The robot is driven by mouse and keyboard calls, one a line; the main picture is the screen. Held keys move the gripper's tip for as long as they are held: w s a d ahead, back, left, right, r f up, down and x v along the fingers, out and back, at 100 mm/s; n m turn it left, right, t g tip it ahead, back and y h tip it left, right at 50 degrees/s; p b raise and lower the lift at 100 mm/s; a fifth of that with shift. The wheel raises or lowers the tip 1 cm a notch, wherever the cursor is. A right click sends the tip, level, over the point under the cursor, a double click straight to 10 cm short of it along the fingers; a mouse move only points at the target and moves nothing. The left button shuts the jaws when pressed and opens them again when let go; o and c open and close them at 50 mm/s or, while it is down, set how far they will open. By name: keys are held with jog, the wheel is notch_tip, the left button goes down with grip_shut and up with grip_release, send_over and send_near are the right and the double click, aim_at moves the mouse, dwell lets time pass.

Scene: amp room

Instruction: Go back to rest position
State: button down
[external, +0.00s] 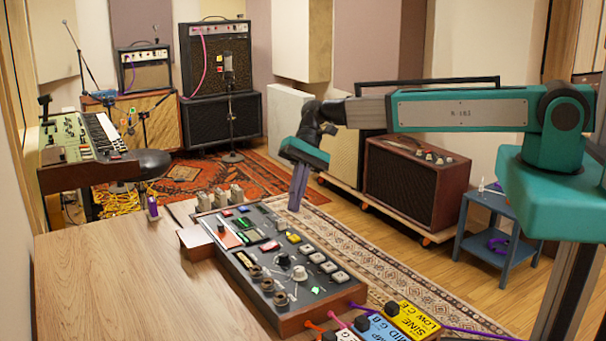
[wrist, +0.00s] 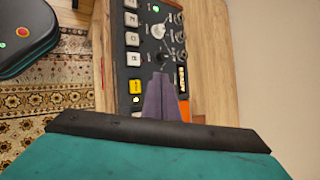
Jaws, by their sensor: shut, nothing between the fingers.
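My gripper (external: 297,190) hangs from the teal arm in the external view, its purple-grey fingers pointing down. There the control panel (wrist: 118,100) lies beyond the fingertips, showing white square buttons, a yellow button and a row of knobs. I cannot tell the exact gap between fingertips and panel.
The panel stands on a wooden table (external: 110,270). Colored pedals (external: 412,318) lie at its near right end. A red-brown amplifier (external: 405,190) and a small blue side table (external: 490,235) stand behind. A keyboard (external: 85,140) is at left. A patterned rug (external: 340,245) covers the floor.

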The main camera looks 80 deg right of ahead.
jog(key=shift+d, duration=0.1)
jog(key=d+f+n+t+h+p, duration=0.1)
jog(key=d+f+n+p, duration=0.3)
jog(key=d+f, duration=0.5)
jog(key=s+a+f+n+g+h+b, duration=0.1)
jog(key=s+a+f+g+h+b, duration=0.15)
jog(key=s+f, duration=0.7)
jog(key=s+a+f+n+g+h+b, duration=0.15)
jog(key=s+a+f+b, duration=0.25)
jog(key=s+f, duration=0.5)
jog(key=s+f+n+g+h+b, duration=0.1)
jog(key=s+f+h, duration=0.1)
jog(key=s+f, duration=0.4)
jog(key=s+d+f+n+g+h+b, duration=0.1)
jog(key=s+f, duration=0.4)
jog(key=s, duration=0.5)
jog(key=shift+s+d+f+n+g+h+b, duration=0.35)
jog(key=shift+n+g+h+b, duration=0.3)
jog(key=shift+b, duration=0.15)
jog(key=shift+w, duration=0.1)
dwell(0.6)
